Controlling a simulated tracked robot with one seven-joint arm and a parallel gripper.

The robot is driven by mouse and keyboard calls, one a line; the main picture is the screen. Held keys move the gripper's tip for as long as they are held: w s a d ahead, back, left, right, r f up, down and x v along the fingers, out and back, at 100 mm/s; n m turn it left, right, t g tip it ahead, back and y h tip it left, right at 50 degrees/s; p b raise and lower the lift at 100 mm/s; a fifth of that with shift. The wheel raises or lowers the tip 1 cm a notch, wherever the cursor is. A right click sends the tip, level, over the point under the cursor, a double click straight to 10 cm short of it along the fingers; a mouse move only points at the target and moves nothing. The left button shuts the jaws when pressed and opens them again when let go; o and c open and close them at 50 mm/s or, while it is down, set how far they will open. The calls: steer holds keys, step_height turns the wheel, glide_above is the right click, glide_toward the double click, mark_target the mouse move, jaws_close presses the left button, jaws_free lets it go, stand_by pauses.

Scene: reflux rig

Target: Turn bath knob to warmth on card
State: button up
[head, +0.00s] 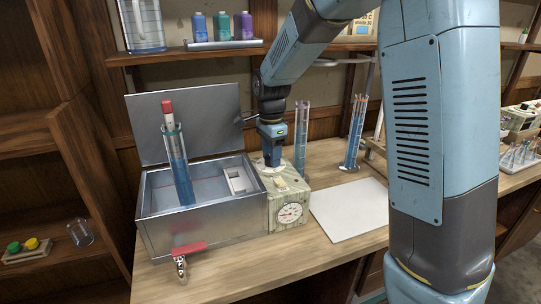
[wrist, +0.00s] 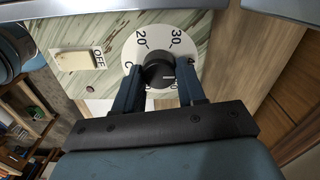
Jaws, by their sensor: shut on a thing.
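The bath (head: 205,222) is an open metal tank with a raised lid, its control box (head: 255,210) on the right side. In the wrist view the bath knob (wrist: 157,70) is black and sits on a white dial (wrist: 160,36) where 20 and 30 can be read; lower numbers are partly hidden by my fingers. A pale mark shows at the knob's right side; its exact reading is unclear. My gripper (wrist: 161,84) is shut on the knob, one finger each side. In the head view my gripper (head: 272,160) points down onto the box top. A card (head: 362,24) on the shelf is partly hidden by my arm.
An OFF-labelled switch (wrist: 77,60) sits beside the dial. A round gauge (head: 290,212) is on the box front. A red-capped tube (head: 178,165) stands in the bath. Tall blue-filled cylinders (head: 301,140) stand behind my gripper. A white sheet (head: 348,208) lies on the bench.

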steer(key=shift+s, duration=0.1)
steer(key=o, duration=1.1)
steer(key=shift+c, duration=0.2)
step_height(320, 180, up, 14)
steer(key=shift+w+f, duration=0.15)
steer(key=shift+w, duration=0.05)
steer(key=shift+a, duration=0.1)
steer(key=s+d+r+n+t, duration=0.1)
steer(key=s+d+r+n, duration=0.15)
steer(key=s+d, duration=0.35)
steer(key=s+d+r+n+t, duration=0.2)
steer(key=s+d+n, duration=0.2)
steer(key=s+d, duration=0.25)
steer(key=s+d+f+n+t, duration=0.1)
steer(key=s+d+n, duration=0.2)
steer(key=s, duration=0.3)
steer(key=s+d+f+n+t, duration=0.1)
steer(key=s+d+f+n, duration=0.1)
steer(key=s, duration=0.5)
steer(key=shift+s+d+n+t, duration=0.3)
steer(key=shift+d+n+t, duration=0.15)
steer(key=shift+n, duration=0.3)
